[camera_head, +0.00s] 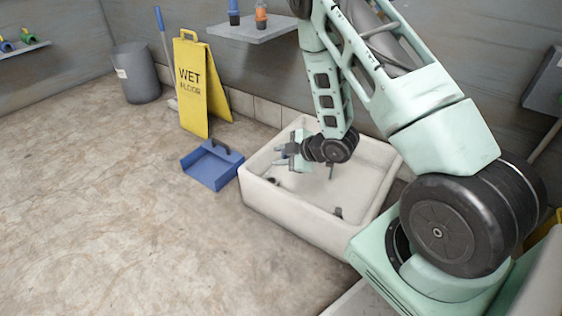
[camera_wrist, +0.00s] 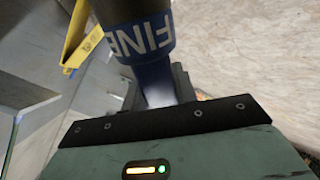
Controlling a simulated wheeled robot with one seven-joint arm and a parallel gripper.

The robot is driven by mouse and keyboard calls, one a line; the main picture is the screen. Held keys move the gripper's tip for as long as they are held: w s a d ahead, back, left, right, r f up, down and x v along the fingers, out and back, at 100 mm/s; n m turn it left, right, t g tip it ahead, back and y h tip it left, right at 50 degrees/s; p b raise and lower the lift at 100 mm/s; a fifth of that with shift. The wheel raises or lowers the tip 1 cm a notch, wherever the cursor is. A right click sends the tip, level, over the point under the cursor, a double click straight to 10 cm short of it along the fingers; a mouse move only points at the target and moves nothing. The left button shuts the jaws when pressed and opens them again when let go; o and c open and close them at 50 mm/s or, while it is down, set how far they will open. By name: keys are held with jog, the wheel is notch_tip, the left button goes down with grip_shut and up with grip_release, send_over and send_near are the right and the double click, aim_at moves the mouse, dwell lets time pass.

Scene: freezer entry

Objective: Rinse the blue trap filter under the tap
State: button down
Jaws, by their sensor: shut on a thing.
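My gripper (camera_head: 289,151) is over the left back part of the white sink (camera_head: 285,215). It is shut on the blue trap filter (camera_wrist: 152,68), which has a dark body and a blue band lettered "FINE" in the wrist view. I cannot clearly make out the tap or any running water.
A blue dustpan (camera_head: 212,166) lies on the floor just left of the sink. A yellow wet-floor sign (camera_head: 190,90) and a grey bin (camera_head: 135,75) stand behind it. A wall shelf (camera_head: 250,30) holds a blue and an orange item. The floor at left is clear.

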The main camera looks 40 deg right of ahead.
jog(key=w+d+f+b, duration=0.1)
jog(key=w+d+f, duration=0.2)
jog(key=d, duration=0.6)
jog(key=w+d+f+b, duration=0.2)
jog(key=w+d+f, duration=0.1)
jog(key=d, duration=0.7)
jog(key=shift+w+d+b, duration=0.15)
jog(key=shift+w+b, duration=0.15)
jog(key=shift+w, duration=0.05)
dwell(0.3)
jog(key=shift+r, duration=0.1)
